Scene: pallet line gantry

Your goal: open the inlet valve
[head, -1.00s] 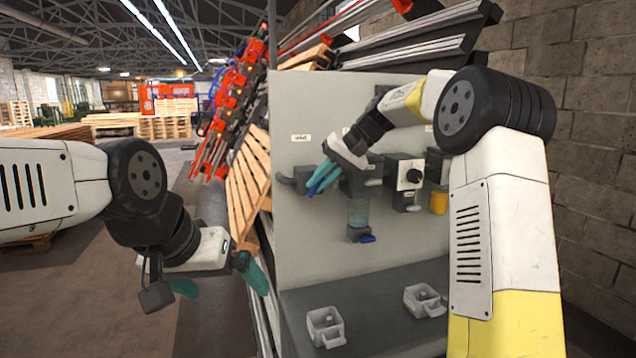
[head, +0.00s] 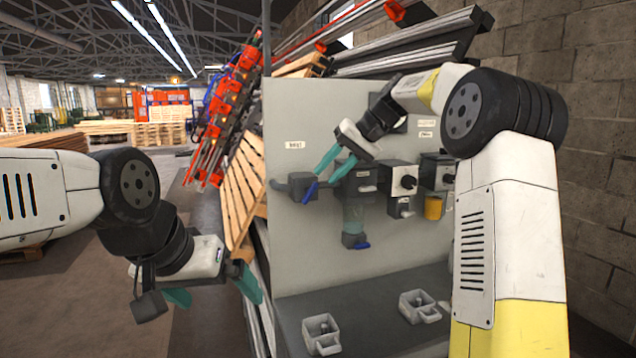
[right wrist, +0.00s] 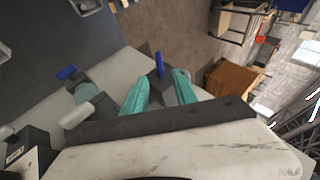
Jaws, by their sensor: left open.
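The inlet valve (head: 297,184) is a grey body on the upright panel, under a white label that seems to read "Inlet". Its blue lever (head: 311,192) slants up to the right in the head view. My right gripper (head: 327,174) is open, its teal fingers apart just above and right of the lever. In the right wrist view the blue lever (right wrist: 160,65) stands in line with the gap between the fingers (right wrist: 163,77), near their tips. I cannot tell whether they touch it. My left gripper (head: 215,293) is open and empty, left of the panel.
A second blue lever (head: 361,245) sits under a glass bowl (head: 354,215) right of the inlet valve.

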